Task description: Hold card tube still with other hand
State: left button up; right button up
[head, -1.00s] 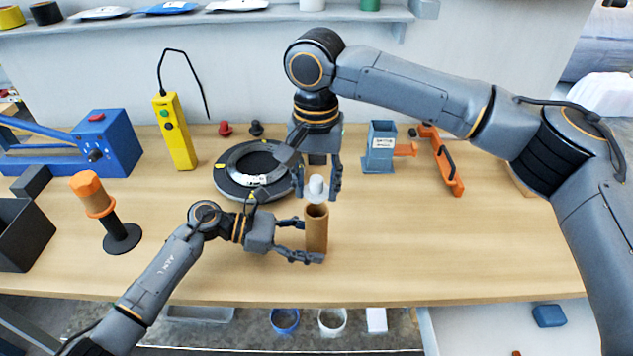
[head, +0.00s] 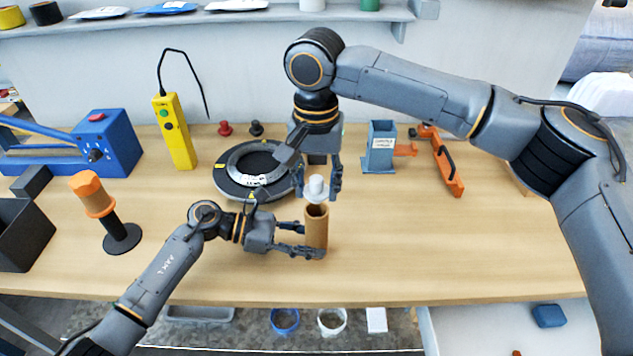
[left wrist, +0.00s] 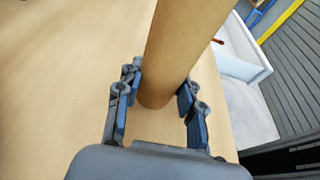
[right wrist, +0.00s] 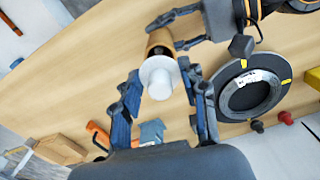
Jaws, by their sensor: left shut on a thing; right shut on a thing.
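The brown card tube (head: 316,228) stands upright on the bench, its open top facing up. My left gripper (head: 306,239) is shut on the tube low down, one finger on each side; the tube also shows between those fingers in the left wrist view (left wrist: 176,50). My right gripper (head: 318,190) points down above the tube and is shut on a small white piece (head: 316,188) with a wider lower rim. The white piece is just over the tube's mouth; in the right wrist view it (right wrist: 158,77) covers part of the tube (right wrist: 160,42). Whether they touch is unclear.
A dark ring-shaped turntable (head: 228,184) lies behind the left gripper. An orange-topped stand (head: 122,238), yellow pendant (head: 175,132) and blue machine (head: 105,140) are at left. A blue-grey holder (head: 380,148) and orange tool (head: 448,165) are at right. The front right bench is clear.

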aim_at(316, 199)
dwell(0.4)
jog(key=shift+f, duration=0.9)
jog(key=shift+f, duration=0.95)
dwell(1.1)
jog(key=o, duration=0.9)
jog(key=shift+f, duration=0.1)
notch_tip(316, 199, up, 12)
jog(key=shift+r, duration=0.1)
pick_arm(q)
jog(key=o, duration=0.9)
